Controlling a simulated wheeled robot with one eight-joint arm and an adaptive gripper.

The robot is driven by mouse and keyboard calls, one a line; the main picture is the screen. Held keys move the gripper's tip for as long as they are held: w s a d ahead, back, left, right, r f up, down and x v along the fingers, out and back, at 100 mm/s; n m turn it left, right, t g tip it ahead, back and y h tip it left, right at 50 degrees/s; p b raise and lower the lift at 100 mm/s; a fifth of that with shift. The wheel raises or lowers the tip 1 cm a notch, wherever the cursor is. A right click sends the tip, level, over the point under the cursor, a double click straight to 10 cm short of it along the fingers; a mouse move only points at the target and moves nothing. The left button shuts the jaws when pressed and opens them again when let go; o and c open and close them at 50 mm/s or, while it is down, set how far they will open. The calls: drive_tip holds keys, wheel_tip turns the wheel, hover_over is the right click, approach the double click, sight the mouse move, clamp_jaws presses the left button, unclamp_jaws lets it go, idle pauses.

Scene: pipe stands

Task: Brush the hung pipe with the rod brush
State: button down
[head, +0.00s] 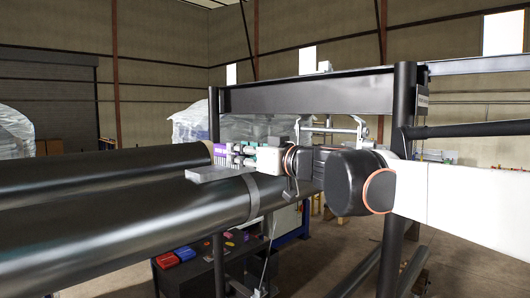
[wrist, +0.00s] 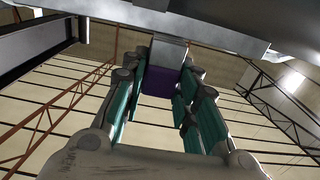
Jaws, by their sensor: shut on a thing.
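Two large black pipes cross the left of the head view, a near one (head: 110,228) and a far one (head: 100,174). A grey strap (head: 252,198) wraps the near pipe by its right end. My gripper (head: 230,154) is above that end. It is shut on the rod brush, whose purple part (head: 219,154) and flat grey plate (head: 218,174) show. The plate lies over the top of the near pipe; I cannot tell whether it touches. In the wrist view the teal-padded fingers (wrist: 164,92) close around the purple block (wrist: 162,82), with a grey stem (wrist: 168,54) beyond.
A dark table with red and blue bins (head: 178,257) is below the pipes. Open floor (head: 330,262) shows at lower right.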

drive_tip(key=shift+s+a+r+p, duration=0.1)
drive_tip(key=shift+s+a+p, duration=0.05)
drive_tip(key=shift+s+a, duration=1.55)
drive_tip(key=shift+s+a+p, duration=0.15)
drive_tip(key=shift+s+a, duration=1.3)
drive_tip(key=shift+s, duration=0.4)
drive_tip(key=shift+r, duration=0.15)
drive_tip(key=r+p+v, duration=0.2)
drive_tip(key=p+v, duration=0.2)
drive_tip(key=v, duration=1)
drive_tip(key=shift+r, duration=0.35)
drive_tip(key=shift+w, duration=0.1)
